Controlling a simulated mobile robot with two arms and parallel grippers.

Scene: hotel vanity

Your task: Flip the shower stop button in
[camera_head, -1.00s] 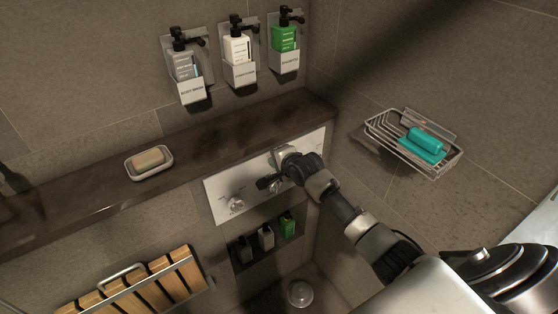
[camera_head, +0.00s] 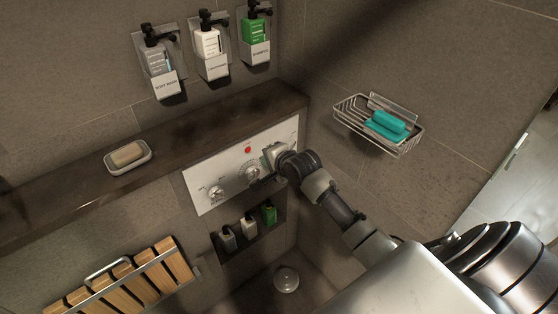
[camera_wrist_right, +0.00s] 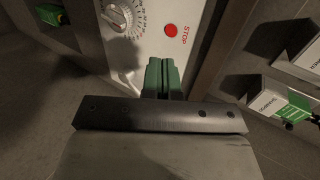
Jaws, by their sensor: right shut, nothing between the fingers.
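The shower stop button (camera_head: 248,150) is a small red disc on the pale control panel (camera_head: 200,194). It also shows in the right wrist view (camera_wrist_right: 171,30), beside a red "STOP" label. My left gripper is not in view.
A dial (camera_wrist_right: 117,17) and a knob (camera_head: 215,192) are on the panel. A dark ledge (camera_head: 70,187) runs above it, with a soap dish (camera_head: 145,160). A niche with small bottles (camera_head: 249,225) is below. A wire basket (camera_head: 350,122) hangs to the right.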

